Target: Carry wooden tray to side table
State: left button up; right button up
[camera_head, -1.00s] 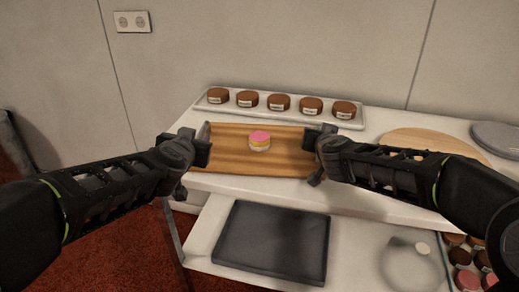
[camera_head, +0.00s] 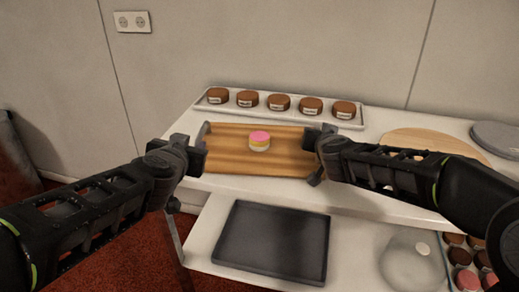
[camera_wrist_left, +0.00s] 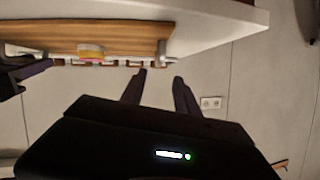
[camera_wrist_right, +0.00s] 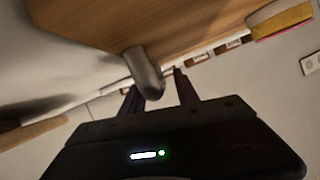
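The wooden tray (camera_head: 230,161) lies on the white table, with a small pink, yellow and white cake (camera_head: 260,141) on it. The tray also shows in the left wrist view (camera_wrist_left: 125,39). My left gripper (camera_head: 203,158) is open and empty, just off the tray's left end; the metal handle (camera_wrist_left: 163,52) there is beyond its fingertips. My right gripper (camera_head: 312,143) is at the tray's right end. Its fingers are apart in the right wrist view (camera_wrist_right: 158,80), with the right handle (camera_wrist_right: 145,74) by them and partly hiding one finger; a narrow gap shows beside the other.
A white tray (camera_head: 228,106) with several brown labelled cakes stands behind. A round wooden board (camera_head: 400,135) and a grey disc (camera_head: 497,137) are to the right. A dark tray (camera_head: 272,242) and a clear dome (camera_head: 405,268) sit on the lower white surface, near several cakes.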

jog(key=shift+s, duration=0.1)
notch_tip(320, 180, up, 4)
jog(key=r, duration=0.1)
send_over(323, 173)
jog(key=shift+w+f, duration=0.2)
jog(key=shift+f, duration=0.05)
jog(key=shift+s, duration=0.1)
dwell(0.3)
